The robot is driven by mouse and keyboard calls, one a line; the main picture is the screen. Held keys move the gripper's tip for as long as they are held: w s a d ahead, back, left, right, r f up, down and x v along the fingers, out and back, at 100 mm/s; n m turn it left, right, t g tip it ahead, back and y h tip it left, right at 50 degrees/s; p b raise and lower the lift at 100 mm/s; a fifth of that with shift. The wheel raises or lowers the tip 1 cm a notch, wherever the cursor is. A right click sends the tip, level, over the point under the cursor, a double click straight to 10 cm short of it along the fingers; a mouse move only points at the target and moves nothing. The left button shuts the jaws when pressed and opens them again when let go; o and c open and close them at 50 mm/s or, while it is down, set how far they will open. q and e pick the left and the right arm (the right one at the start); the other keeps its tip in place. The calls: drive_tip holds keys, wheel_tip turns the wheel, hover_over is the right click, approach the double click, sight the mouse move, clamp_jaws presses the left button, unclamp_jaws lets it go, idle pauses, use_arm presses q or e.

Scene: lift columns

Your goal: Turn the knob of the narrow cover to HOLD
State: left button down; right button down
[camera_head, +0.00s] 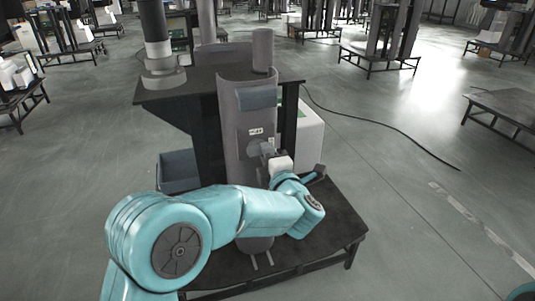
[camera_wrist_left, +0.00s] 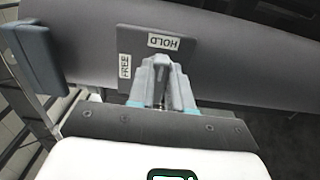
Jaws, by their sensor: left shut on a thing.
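The narrow cover (camera_head: 232,130) is a tall grey curved panel standing upright at the black stand. It also fills the upper part of the left wrist view (camera_wrist_left: 225,40). A darker plate (camera_wrist_left: 190,62) on it carries a HOLD label (camera_wrist_left: 163,43) and a FREE label (camera_wrist_left: 125,67), the lettering turned in this view. My left gripper (camera_wrist_left: 160,77) is at the plate, its fingers shut on the knob, which they hide almost wholly. The knob's pointing direction cannot be told. In the head view my left gripper (camera_head: 267,150) reaches the cover from the right front.
A blue-grey block (camera_head: 257,98) sticks out of the cover above the plate. A black upper shelf (camera_head: 190,88) and a low black platform (camera_head: 335,215) surround the cover. A grey bin (camera_head: 179,171) stands left, a white box (camera_head: 310,135) behind right. Open floor lies right, crossed by a cable (camera_head: 390,128).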

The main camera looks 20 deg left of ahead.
use_arm(q)
drive_tip(key=c, duration=1)
unclamp_jaws()
drive_tip(key=shift+c, duration=0.2)
drive_tip(key=p+v, duration=0.2)
drive_tip(key=v, duration=1.4)
drive_tip(key=shift+s+d, duration=0.1)
